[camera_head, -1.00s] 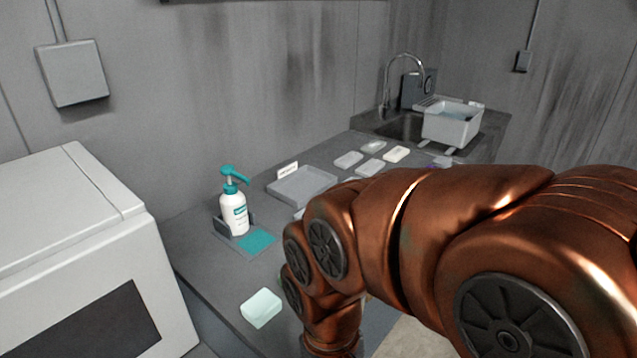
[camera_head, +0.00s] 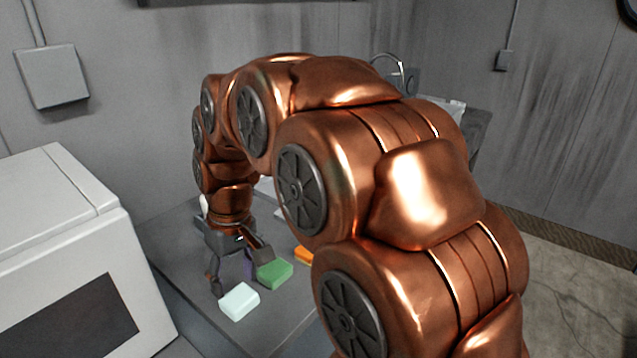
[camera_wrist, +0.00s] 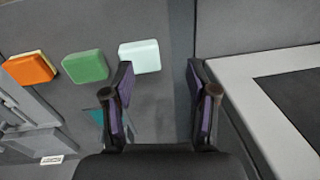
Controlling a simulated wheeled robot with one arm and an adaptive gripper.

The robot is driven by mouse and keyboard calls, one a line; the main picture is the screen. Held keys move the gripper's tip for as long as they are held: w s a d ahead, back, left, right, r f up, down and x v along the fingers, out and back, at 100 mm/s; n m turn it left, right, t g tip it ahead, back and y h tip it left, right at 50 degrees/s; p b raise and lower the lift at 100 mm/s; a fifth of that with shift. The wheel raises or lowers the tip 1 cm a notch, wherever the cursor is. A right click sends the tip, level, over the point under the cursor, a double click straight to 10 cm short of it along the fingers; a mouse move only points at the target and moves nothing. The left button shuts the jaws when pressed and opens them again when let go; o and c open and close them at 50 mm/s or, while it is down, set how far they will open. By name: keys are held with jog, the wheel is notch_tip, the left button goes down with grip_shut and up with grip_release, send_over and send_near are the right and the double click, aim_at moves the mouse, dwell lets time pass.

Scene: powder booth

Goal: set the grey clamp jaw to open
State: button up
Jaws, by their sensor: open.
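My gripper (camera_head: 238,272) points down over the bench, beside the pale block (camera_head: 240,301). I cannot make out the grey clamp jaw for certain. A grey structure with raised bars (camera_wrist: 22,112) shows at the left edge of the wrist view, cut off by the frame. Its jaw position cannot be told. My arm hides much of the bench in the head view.
A green block (camera_head: 275,273) and an orange block (camera_head: 304,255) lie near the pale one. A white box-shaped appliance (camera_head: 60,250) stands left of the bench. A teal patch (camera_wrist: 96,116) is partly behind a finger. Grey walls stand behind.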

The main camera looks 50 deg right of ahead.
jog(key=w+d+r+t, duration=0.2)
jog(key=w+d, duration=1.2)
jog(key=d, duration=0.4)
jog(key=w+d+f+m+t+h, duration=0.1)
jog(key=d, duration=1.1)
jog(key=w+d+f+t+h, duration=0.1)
jog(key=w+d, duration=0.1)
jog(key=d, duration=1.1)
jog(key=shift+a+p+x, duration=0.15)
jog(key=shift+p+x, duration=0.4)
jog(key=shift+x, duration=1.35)
jog(key=shift+a+p+x, duration=0.1)
jog(key=shift+p+x, duration=0.4)
jog(key=shift+x, duration=1.45)
jog(key=shift+s, duration=0.15)
grip_shut()
